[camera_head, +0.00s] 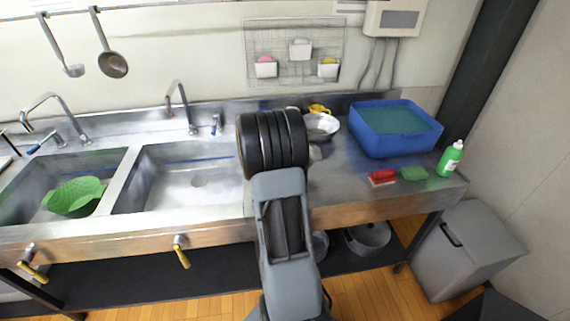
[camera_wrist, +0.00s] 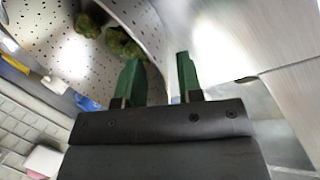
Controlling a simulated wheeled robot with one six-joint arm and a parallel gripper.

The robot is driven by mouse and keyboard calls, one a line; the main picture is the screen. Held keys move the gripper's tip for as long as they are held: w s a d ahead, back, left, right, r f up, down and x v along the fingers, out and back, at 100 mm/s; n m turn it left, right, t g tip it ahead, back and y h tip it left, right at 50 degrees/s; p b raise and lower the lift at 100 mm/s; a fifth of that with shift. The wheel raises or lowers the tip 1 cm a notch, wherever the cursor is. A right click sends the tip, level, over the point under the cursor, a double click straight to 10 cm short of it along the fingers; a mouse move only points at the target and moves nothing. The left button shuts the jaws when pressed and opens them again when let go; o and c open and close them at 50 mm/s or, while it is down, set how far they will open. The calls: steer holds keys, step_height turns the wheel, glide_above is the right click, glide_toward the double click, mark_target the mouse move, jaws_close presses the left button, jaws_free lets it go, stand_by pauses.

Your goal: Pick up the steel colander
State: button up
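The steel colander (camera_head: 322,127) stands on the counter at the back, partly hidden behind my arm in the head view. In the wrist view its perforated wall (camera_wrist: 70,55) fills the upper left, with green lumps (camera_wrist: 122,42) inside. My gripper (camera_wrist: 160,80) is open at the colander's rim. Its left green finger shows over the inside, and its right finger shows on the outer side, with the wall between them. I cannot tell whether either finger touches the steel. The fingers are hidden in the head view.
A blue tub (camera_head: 400,130) stands to the right, with a red brush (camera_head: 382,178), a green sponge (camera_head: 414,174) and a green bottle (camera_head: 451,158) near it. A yellow item (camera_head: 320,109) sits behind the colander. A green colander (camera_head: 74,197) lies in the left sink.

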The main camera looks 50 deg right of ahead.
steer(key=shift+d+f, duration=0.25)
steer(key=shift+f, duration=0.4)
jaws_close()
